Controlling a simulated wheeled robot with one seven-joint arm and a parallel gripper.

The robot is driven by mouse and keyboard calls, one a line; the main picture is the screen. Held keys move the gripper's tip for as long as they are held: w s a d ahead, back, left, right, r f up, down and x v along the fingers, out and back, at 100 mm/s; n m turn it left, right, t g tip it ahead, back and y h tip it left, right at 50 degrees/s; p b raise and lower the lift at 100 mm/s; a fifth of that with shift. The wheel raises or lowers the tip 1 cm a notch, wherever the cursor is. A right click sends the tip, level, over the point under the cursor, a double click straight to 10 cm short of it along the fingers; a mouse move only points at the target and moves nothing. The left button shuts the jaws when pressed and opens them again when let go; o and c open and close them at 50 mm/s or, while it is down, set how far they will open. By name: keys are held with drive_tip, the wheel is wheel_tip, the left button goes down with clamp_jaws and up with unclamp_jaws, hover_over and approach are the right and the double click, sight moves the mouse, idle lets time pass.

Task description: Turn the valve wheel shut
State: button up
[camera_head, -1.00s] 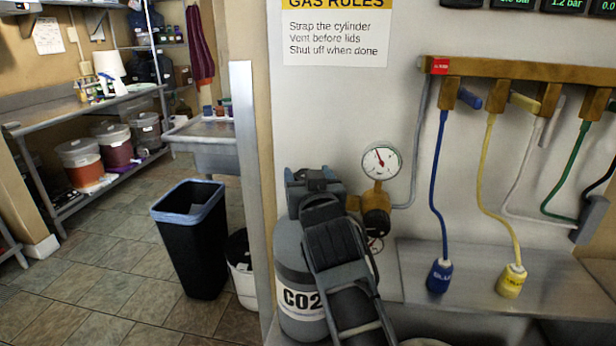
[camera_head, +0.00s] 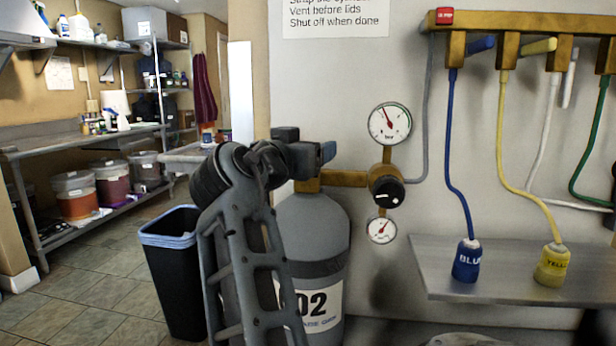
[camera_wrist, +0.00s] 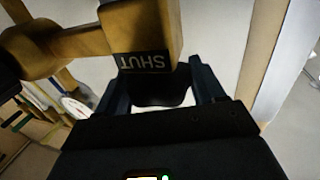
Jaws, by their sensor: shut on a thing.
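The grey CO2 cylinder (camera_head: 312,235) stands against the wall, partly hidden by my arm. Its brass valve body (camera_wrist: 150,30) shows close up in the wrist view, with an upside-down "SHUT" label (camera_wrist: 146,61). My gripper (camera_head: 312,152) is at the cylinder's top, left of the brass pipe. In the wrist view, my gripper's two dark fingers (camera_wrist: 163,88) are on either side of the dark valve wheel (camera_wrist: 160,92), just below the label, and shut on it. The wheel is hidden in the head view, and its turn angle cannot be told.
A brass regulator (camera_head: 386,185) with two round gauges joins the cylinder's right side. A steel shelf (camera_head: 480,286) below the hose manifold (camera_head: 530,22) holds blue and yellow hose ends. A black bin (camera_head: 175,275) stands left of my arm. Floor farther left is clear.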

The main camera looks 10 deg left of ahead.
drive_tip(key=m+g+h+b, duration=0.1)
drive_tip(key=m+h+b, duration=0.1)
drive_tip(key=h+b, duration=0.1)
drive_tip(key=shift+g, duration=0.3)
drive_tip(key=shift+r+m+g+h+b, duration=0.2)
drive_tip(key=shift+m+g+h+b, duration=0.45)
drive_tip(key=shift+m+g+h, duration=1.05)
drive_tip(key=shift+m+h, duration=0.3)
drive_tip(key=shift+h, duration=0.4)
drive_tip(key=o, duration=1)
drive_tip(key=shift+f, duration=0.1)
